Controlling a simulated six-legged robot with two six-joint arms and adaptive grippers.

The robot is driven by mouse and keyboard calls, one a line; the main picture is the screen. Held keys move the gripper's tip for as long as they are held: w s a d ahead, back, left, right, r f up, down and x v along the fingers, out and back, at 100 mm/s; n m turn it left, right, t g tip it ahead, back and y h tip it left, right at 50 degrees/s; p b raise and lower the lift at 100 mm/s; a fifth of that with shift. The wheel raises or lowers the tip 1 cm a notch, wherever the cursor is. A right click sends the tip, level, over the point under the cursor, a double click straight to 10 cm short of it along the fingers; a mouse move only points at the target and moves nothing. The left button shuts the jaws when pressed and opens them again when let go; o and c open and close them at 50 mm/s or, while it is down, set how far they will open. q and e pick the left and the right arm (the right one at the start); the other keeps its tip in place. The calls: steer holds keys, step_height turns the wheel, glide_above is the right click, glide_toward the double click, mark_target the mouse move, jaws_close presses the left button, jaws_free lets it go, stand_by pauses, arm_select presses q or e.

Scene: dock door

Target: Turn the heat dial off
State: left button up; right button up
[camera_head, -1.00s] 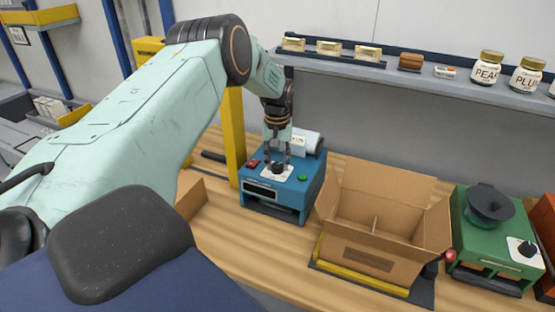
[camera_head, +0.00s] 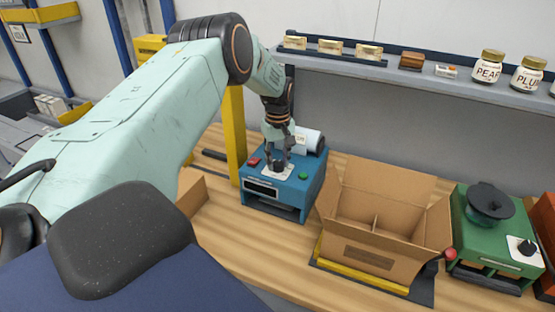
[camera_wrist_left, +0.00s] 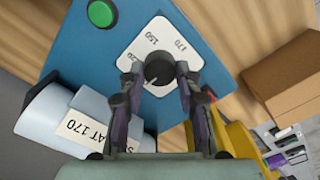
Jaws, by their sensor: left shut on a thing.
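The blue machine (camera_head: 283,184) stands on the wooden bench. On its top is the heat dial (camera_wrist_left: 158,70), a black knob on a white plate (camera_wrist_left: 152,48) marked 150 and 170, with another figure partly hidden. My left gripper (camera_head: 279,165) reaches down onto the dial from above. In the left wrist view, my left gripper (camera_wrist_left: 155,88) has its fingers on either side of the knob, shut on it. The fingers partly hide the knob and plate, and I cannot read the dial's setting surely. My right gripper is not in view.
A green button (camera_head: 303,175) and a red switch (camera_head: 253,162) flank the dial. A pale roll (camera_head: 309,140) with an "AT 170" label lies behind. An open carton (camera_head: 372,254) stands to the right, then a green machine (camera_head: 500,250). A yellow post (camera_head: 235,130) rises at left.

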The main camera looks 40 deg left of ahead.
mark_target(278, 163)
arm_select(q)
steer(key=shift+s+d+f, duration=0.15)
steer(key=shift+s+f, duration=0.15)
steer(key=o, duration=1.2)
steer(key=shift+w+r, duration=0.2)
steer(key=shift+c, duration=0.2)
steer(key=shift+r, duration=0.3)
step_height(278, 163, up, 11)
steer(key=shift+r, duration=0.2)
